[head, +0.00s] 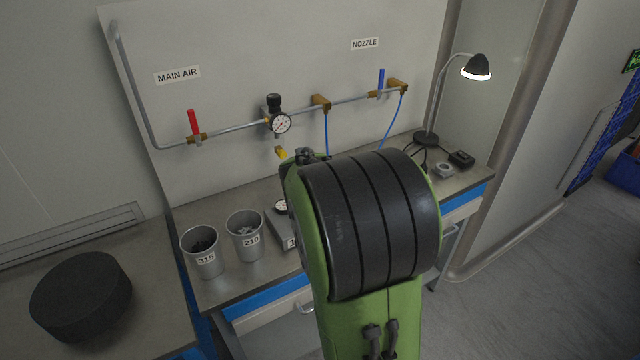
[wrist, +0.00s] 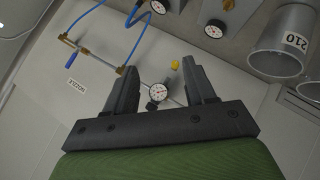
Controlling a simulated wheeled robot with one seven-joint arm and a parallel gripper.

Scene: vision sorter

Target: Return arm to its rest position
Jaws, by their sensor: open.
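My green arm with its dark ribbed joint fills the middle of the head view and hides part of the bench; the fingers cannot be made out there. In the wrist view my gripper (wrist: 162,85) shows two dark fingers standing well apart. It is open, with nothing held between them. Behind the gap are a pressure gauge (wrist: 158,91) and a yellow part (wrist: 175,65) on the wall panel, apart from the fingers.
Metal cups labelled 315 (head: 203,258) and 210 (head: 246,243) stand on the bench (head: 240,285), left of my arm. A panel with a red valve handle (head: 193,122) and a blue one (head: 381,79) rises behind. A lit lamp (head: 477,67) stands right. A black round block (head: 80,296) lies left.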

